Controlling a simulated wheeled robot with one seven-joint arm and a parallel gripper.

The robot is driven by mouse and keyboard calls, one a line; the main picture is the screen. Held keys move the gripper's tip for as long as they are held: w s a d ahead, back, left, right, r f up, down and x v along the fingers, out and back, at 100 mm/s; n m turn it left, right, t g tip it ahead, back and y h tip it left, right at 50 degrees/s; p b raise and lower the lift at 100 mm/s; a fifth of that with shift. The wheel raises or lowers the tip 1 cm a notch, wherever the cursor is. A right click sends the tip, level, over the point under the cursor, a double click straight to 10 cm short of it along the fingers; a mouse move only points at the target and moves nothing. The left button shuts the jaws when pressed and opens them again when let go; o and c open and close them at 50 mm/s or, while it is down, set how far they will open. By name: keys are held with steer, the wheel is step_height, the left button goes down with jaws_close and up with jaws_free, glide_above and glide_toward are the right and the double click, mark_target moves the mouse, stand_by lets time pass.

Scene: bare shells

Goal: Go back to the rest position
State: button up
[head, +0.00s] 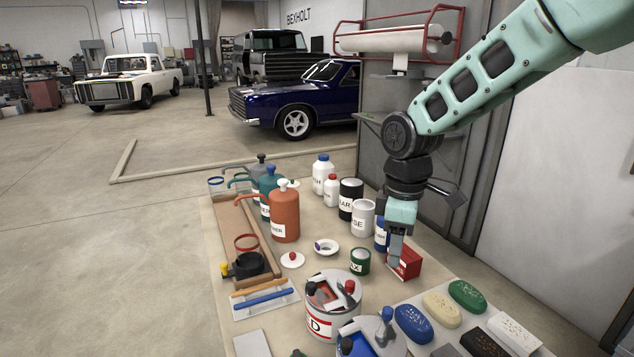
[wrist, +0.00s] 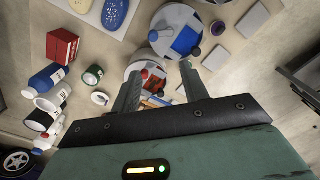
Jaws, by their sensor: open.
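My arm reaches in from the upper right of the head view and hangs down over the right side of the table. My gripper (head: 396,255) points down there, its fingertips overlapping the red box (head: 408,262) in the picture. In the wrist view my gripper (wrist: 157,78) has its two fingers spread, with nothing held between them. The red box (wrist: 62,46) lies well off to the left of the fingers there. The open can with a red inside (wrist: 147,72) shows beyond and between the fingers.
The table (head: 215,225) is crowded. Orange pump bottle (head: 284,215), green tin (head: 360,261), white tin (head: 363,218), black tin (head: 350,198) and blue-capped white bottle (head: 322,175) stand left of my gripper. Coloured blocks (head: 414,322) lie in front. A grey panel (head: 385,130) rises behind.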

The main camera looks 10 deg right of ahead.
steer(key=s+a+m, duration=0.2)
steer(key=s+a, duration=0.1)
steer(key=s, duration=1)
steer(key=s+a+m, duration=0.3)
steer(key=s, duration=1)
steer(key=shift+s+a+r+y, duration=0.15)
steer(key=shift+a+y, duration=0.05)
steer(key=shift+y, duration=0.1)
steer(key=shift+c, duration=0.8)
steer(key=shift+a, duration=0.1)
